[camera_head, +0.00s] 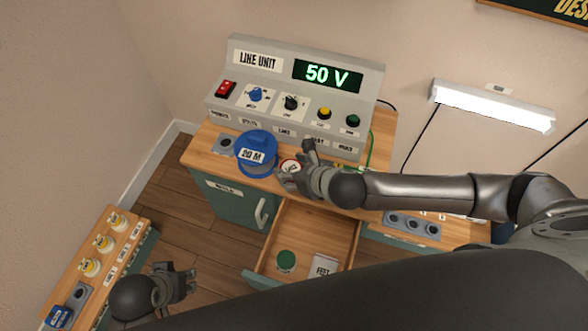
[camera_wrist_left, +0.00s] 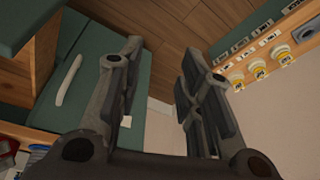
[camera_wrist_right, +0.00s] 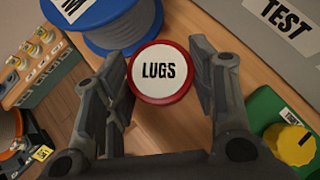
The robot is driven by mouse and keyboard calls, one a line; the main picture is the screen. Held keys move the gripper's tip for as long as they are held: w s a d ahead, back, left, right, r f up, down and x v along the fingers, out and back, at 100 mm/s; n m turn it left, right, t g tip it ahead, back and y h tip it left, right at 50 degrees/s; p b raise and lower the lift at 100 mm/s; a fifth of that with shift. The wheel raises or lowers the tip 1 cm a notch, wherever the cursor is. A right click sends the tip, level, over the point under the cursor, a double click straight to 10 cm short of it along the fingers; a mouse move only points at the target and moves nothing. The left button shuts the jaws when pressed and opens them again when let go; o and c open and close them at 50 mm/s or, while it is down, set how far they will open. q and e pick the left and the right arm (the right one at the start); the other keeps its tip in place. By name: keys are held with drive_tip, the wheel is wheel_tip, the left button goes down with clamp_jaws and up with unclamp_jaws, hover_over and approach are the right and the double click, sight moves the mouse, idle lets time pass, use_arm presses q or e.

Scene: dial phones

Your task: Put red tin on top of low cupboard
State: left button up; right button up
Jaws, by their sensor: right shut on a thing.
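The red tin (camera_head: 290,165), with a white lid marked LUGS, is at the front of the wooden bench top beside a blue reel. My right gripper (camera_head: 298,170) is shut on it. In the right wrist view the tin (camera_wrist_right: 162,72) sits between the two fingers. I cannot tell whether it is lifted off the bench. A low wood-topped unit (camera_head: 128,222) with teal sides, likely the low cupboard, stands at the lower left. My left gripper (camera_head: 178,284) is open and empty, to the right of that unit. Its fingers (camera_wrist_left: 160,95) are apart in the left wrist view.
The blue reel (camera_head: 257,150) marked 20 M stands left of the tin. The grey LINE UNIT (camera_head: 290,90) is behind. An open drawer (camera_head: 340,235) below holds a green round tin (camera_head: 286,260) and a white box (camera_head: 325,265). Several yellow-and-white items (camera_head: 103,242) stand on the low unit.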

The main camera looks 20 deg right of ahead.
drive_tip(key=shift+f, duration=0.1)
drive_tip(key=o, duration=1.1)
drive_tip(key=shift+c, duration=0.2)
use_arm(q)
drive_tip(key=shift+f, duration=0.1)
use_arm(e)
drive_tip(key=shift+r, duration=0.2)
drive_tip(key=shift+s+d+r, duration=0.15)
drive_tip(key=shift+s+r, duration=0.1)
drive_tip(key=shift+s, duration=0.05)
use_arm(q)
wheel_tip(320, 180, down, 11)
drive_tip(key=p, duration=0.3)
drive_tip(key=shift+s+g, duration=0.3)
drive_tip(key=shift+s, duration=0.15)
use_arm(e)
drive_tip(key=v, duration=1.1)
